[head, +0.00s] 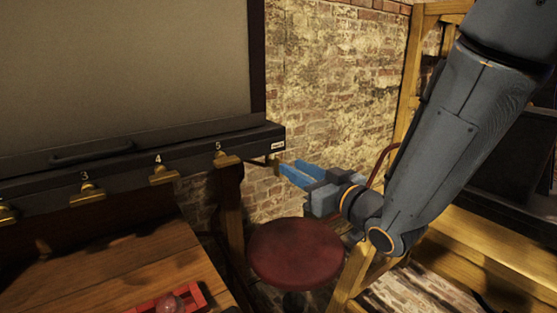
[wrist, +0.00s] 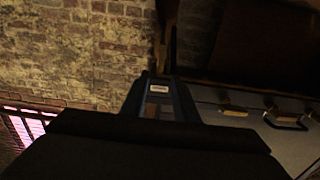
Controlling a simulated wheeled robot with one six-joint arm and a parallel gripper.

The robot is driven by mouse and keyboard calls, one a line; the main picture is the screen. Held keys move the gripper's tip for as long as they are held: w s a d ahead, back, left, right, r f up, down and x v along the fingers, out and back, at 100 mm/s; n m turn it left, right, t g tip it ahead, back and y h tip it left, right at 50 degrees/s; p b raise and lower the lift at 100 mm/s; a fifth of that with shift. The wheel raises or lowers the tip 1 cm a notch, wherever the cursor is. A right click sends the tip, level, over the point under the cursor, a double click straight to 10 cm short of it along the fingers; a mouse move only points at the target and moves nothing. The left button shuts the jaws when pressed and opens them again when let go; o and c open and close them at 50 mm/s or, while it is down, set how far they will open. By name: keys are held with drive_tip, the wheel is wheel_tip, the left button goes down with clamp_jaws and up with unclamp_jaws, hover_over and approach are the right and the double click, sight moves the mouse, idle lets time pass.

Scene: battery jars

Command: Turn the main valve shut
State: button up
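The main valve appears as a small brass handle (head: 274,161) at the right end of the dark rail, beneath a small white label (head: 278,145) whose lettering is too small to read surely. My gripper (head: 287,169) has blue fingers pointing left at this handle, with the tips close beside it. I cannot tell whether they touch it. In the wrist view my gripper (wrist: 160,82) has its fingers apart, and the white label (wrist: 159,88) shows between them. The handle itself is not clear there.
The dark rail (head: 130,160) carries several numbered brass taps, including tap 5 (head: 227,160). A red round stool (head: 296,252) stands below my gripper. A wooden table (head: 110,270) at lower left bears a red tray (head: 196,293). A brick wall (head: 335,90) stands behind.

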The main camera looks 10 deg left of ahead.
sight(281, 161)
drive_tip(key=p+x, duration=0.1)
drive_tip(key=x, duration=0.6)
drive_tip(key=shift+w+a, duration=0.2)
drive_tip(key=shift+c, duration=0.2)
clamp_jaws()
